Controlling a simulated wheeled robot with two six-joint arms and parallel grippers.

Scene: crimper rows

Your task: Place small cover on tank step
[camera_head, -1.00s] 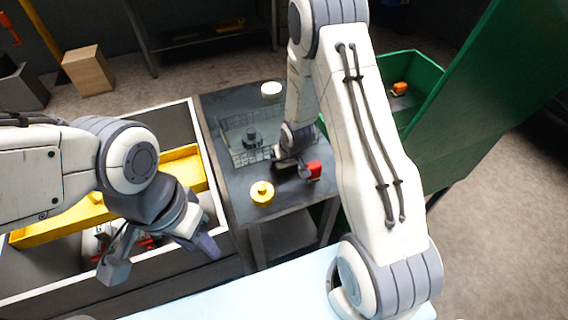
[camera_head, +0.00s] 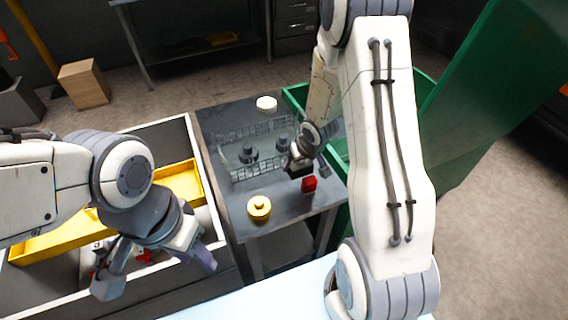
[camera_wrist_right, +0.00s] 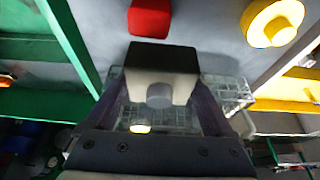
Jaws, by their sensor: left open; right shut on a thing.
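My right gripper (camera_head: 299,168) is shut on a dark block with a pale face and a round grey knob (camera_wrist_right: 160,62); I cannot tell if this is the small cover. It hangs near the front right corner of a clear gridded tank (camera_head: 262,178). Dark knobbed pieces (camera_head: 248,155) stand in the tank; a step is not clearly visible. The tank lies partly behind the held block in the right wrist view (camera_wrist_right: 228,88). My left gripper (camera_head: 156,272) is open and empty over the white-rimmed bin at the left.
A red block (camera_head: 309,185), a yellow knobbed disc (camera_head: 258,208) and a white round piece (camera_head: 266,103) sit on the dark table (camera_head: 290,207) around the tank. A green bin (camera_head: 297,94) stands close at the right.

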